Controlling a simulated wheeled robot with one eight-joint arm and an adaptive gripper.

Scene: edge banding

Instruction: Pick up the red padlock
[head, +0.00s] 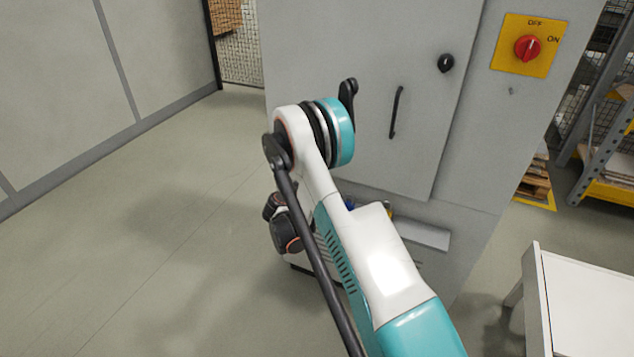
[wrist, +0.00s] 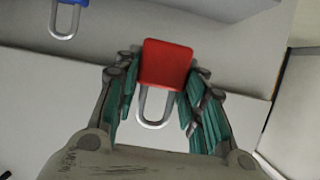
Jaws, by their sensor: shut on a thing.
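The red padlock (wrist: 166,64) is in the middle of the wrist view, its red body toward the top and its silver shackle pointing down toward my palm. My gripper (wrist: 164,88) is shut on it, with the green-padded fingers on its left and right sides. In the head view my arm hides the padlock and the gripper. I cannot tell whether the padlock still touches a surface.
A blue padlock (wrist: 67,18) is at the upper left of the wrist view. The grey cabinet (head: 360,130) has a black handle and a red rotary switch (head: 527,48) on a yellow plate. A white table (head: 590,300) stands at the right. The floor at left is clear.

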